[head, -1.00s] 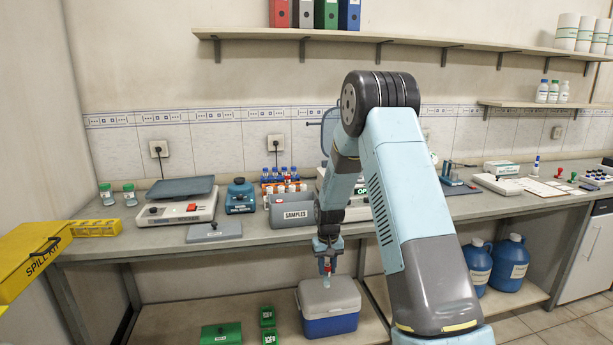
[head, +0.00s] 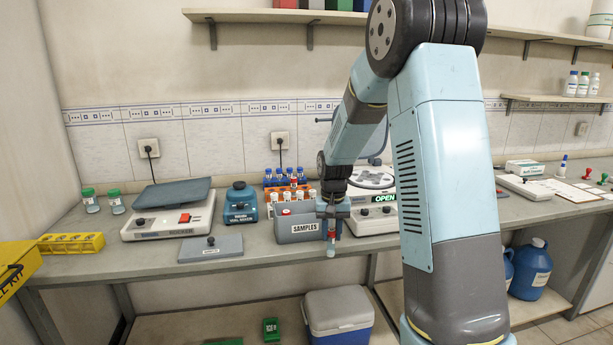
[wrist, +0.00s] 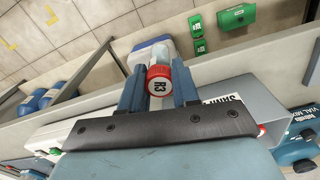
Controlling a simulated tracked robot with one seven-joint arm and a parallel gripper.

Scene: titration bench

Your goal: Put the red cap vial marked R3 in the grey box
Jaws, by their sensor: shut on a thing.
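The red cap vial marked R3 (wrist: 159,82) is between the fingers of my gripper (wrist: 158,92) in the wrist view, its cap facing the camera. In the head view my gripper (head: 332,225) is shut on this vial (head: 331,242), which hangs upright just in front of the bench's front edge. The grey box (head: 282,232), labelled SAMPLES, stands on the bench just left of and behind my gripper. A red cap (head: 286,212) shows inside the box. The vial is apart from the box.
A rack with white and blue capped vials (head: 290,196) stands behind the box. A device with a green OPEN display (head: 384,198) is to the right. A grey lid with a knob (head: 210,248) lies on the bench to the left. A cooler (head: 338,312) sits on the lower shelf.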

